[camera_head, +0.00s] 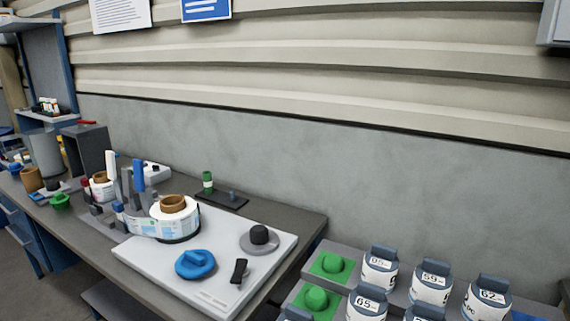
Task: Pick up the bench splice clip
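A small dark clip-like piece (239,270) stands near the front right part of a white board (215,287) on the bench. It looks like the bench splice clip, but it is too small to be sure. A blue knobbed part (195,264) lies to its left, and a grey disc with a black knob (259,239) is behind it to the right. Bare board shows around the clip. My gripper is not in view, so I cannot see its fingers or any hold.
A white labelled reel with a brown core (174,217) and upright grey and blue posts stand at the board's back left. Several numbered jars (380,268) and green knobbed pieces (331,265) fill stepped shelves at right. A wall (330,170) closes the back.

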